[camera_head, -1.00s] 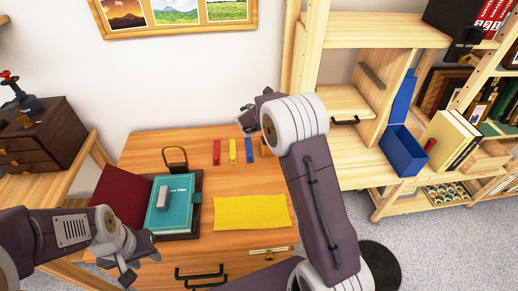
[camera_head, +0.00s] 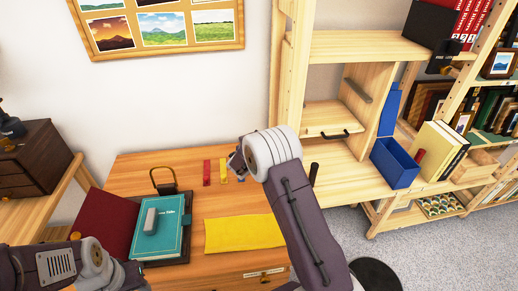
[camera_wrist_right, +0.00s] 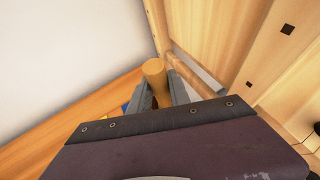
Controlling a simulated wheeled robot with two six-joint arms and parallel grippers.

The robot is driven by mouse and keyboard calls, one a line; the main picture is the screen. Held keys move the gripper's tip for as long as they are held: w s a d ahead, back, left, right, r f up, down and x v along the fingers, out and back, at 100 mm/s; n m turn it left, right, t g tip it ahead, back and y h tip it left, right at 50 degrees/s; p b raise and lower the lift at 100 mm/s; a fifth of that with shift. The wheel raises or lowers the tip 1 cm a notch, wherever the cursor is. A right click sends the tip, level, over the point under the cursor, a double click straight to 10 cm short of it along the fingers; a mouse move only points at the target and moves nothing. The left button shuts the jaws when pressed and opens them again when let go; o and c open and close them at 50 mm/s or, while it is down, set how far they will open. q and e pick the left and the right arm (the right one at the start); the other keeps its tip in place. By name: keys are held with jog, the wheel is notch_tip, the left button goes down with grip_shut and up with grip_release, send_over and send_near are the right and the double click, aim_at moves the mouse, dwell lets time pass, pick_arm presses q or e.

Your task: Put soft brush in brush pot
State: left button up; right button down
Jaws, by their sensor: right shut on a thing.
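My right gripper (camera_head: 237,162) is over the back of the desk, in front of the blue strip. In the right wrist view, its fingers (camera_wrist_right: 157,90) are shut on a light wooden round piece (camera_wrist_right: 154,68). I cannot tell whether this piece is the soft brush's handle, and no bristles show. My left gripper (camera_head: 132,276) is low at the bottom left, and its jaw opening is unclear. No brush pot can be made out; my right arm hides part of the desk. A dark upright stick (camera_head: 313,174) shows just right of that arm, its lower end hidden.
The desk (camera_head: 225,203) holds a yellow cloth (camera_head: 243,233), a teal book (camera_head: 165,228) with a grey block on it, and red (camera_head: 207,172) and yellow strips. A wooden shelf unit (camera_head: 355,45) with a blue bin (camera_head: 395,163) stands at right.

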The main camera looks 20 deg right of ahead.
jog(key=c, duration=1.2)
grip_release()
jog(key=shift+f, duration=0.1)
jog(key=shift+r+p, duration=0.3)
jog(key=shift+p, duration=0.05)
jog(key=v, duration=1.2)
jog(key=shift+f, duration=0.1)
